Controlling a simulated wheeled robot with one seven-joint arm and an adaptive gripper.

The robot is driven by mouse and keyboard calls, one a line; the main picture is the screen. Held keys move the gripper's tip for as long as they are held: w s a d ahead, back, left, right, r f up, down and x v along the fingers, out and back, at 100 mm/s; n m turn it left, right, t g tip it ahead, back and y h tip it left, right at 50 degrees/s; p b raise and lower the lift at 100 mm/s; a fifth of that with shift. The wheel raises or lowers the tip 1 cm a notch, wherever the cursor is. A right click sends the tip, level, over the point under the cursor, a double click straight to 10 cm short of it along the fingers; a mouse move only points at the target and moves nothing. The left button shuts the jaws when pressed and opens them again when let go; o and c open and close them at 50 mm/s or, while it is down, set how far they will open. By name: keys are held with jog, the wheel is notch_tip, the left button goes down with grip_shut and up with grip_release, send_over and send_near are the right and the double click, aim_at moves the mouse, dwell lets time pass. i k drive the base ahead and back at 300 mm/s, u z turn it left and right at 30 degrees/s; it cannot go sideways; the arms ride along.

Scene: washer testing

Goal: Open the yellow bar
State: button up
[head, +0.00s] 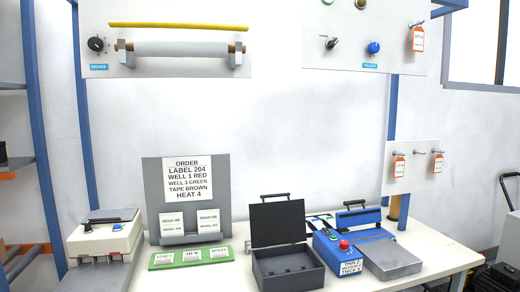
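The yellow bar (178,26) is a long thin rod near the top of a white wall panel (98,14). It lies almost level, above a white paper roll (180,48) held between two grey brackets. A dark round knob (96,44) and a blue "BRAKE" label sit to the left of the roll. The bar looks shut against the panel, but I cannot tell how it is hinged. My gripper is not in view.
Below, a white table (215,275) holds a beige box (104,240), a grey order board (150,200), a green tray (165,261), an open dark case (290,265) and a blue machine (330,245). Panels with knobs and orange tags hang right. The wall between is bare.

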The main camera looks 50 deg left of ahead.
aim_at(122, 24)
jog(key=u, duration=2.1)
jog(key=k, duration=0.5)
jog(key=u, duration=1.6)
jog(key=i, duration=1)
jog(key=z, duration=2.1)
